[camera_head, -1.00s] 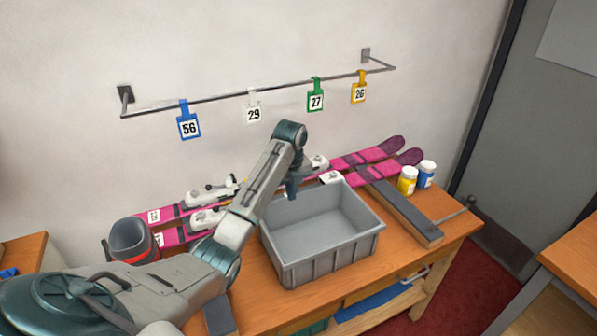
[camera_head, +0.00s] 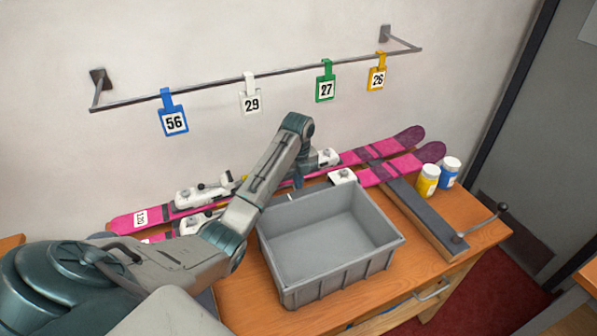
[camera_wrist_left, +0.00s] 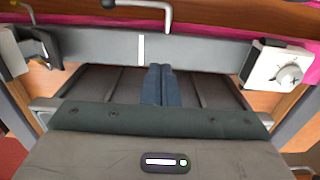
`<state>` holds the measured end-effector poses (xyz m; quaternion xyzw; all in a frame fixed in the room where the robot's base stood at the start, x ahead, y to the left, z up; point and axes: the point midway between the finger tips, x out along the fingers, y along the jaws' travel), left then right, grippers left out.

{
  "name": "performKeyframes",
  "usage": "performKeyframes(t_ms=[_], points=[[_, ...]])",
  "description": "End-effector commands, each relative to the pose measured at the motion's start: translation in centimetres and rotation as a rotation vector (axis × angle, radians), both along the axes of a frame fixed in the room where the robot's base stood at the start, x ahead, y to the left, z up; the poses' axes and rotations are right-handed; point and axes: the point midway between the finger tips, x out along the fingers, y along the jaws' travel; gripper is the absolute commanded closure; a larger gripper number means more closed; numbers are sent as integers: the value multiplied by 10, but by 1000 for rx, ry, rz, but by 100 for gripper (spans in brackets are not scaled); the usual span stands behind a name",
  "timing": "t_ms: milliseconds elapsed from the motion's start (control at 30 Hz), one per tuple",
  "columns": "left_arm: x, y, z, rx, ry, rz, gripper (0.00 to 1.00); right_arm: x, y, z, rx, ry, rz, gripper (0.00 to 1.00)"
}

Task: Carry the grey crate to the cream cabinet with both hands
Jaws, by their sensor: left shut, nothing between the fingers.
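The grey crate (camera_head: 340,284) stands upright and empty on the wooden bench in the head view. My left arm reaches over from the left, and my left gripper (camera_head: 297,178) points down by the crate's far left rim. The arm partly hides it, and I cannot tell whether it touches the crate. In the left wrist view the left gripper's dark fingers (camera_wrist_left: 161,85) are together with nothing between them. They end by a grey band with a white mark; I cannot tell if that is the crate. My right gripper and a cream cabinet are not in view.
Pink skis (camera_head: 404,160) with white bindings lie along the bench behind the crate. A dark bar (camera_head: 428,217) lies to its right, near a yellow jar (camera_head: 427,181) and a blue jar (camera_head: 449,173). Numbered tags hang from a wall rail (camera_head: 210,92). Bare bench (camera_head: 250,290) shows in front.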

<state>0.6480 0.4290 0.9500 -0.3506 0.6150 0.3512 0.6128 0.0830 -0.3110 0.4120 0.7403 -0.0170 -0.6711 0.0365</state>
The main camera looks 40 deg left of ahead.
Motion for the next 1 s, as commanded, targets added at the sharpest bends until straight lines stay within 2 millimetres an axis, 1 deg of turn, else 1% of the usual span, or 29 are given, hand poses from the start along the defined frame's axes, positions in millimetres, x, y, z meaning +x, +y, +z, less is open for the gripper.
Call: performKeyframes(t_ms=[33, 133, 200, 400, 533, 867, 967, 1000], points=[[-1, -1, -6, -1, 4, 0, 100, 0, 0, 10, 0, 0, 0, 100], [-1, 0, -27, -1, 4, 1, 100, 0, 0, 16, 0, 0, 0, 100], [-7, -11, -24, -1, 1, -3, 100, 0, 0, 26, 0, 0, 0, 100], [-17, -29, -26, -1, -1, -2, 100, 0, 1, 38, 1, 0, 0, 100], [-20, -34, -27, 1, -1, -2, 100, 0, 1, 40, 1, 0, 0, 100], [-21, -34, -28, 1, -1, -1, 100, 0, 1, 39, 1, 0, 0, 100], [-16, -34, -29, 0, -1, 0, 100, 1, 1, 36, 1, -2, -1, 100], [-12, -34, -30, 0, -2, 0, 100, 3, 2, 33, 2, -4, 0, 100]])
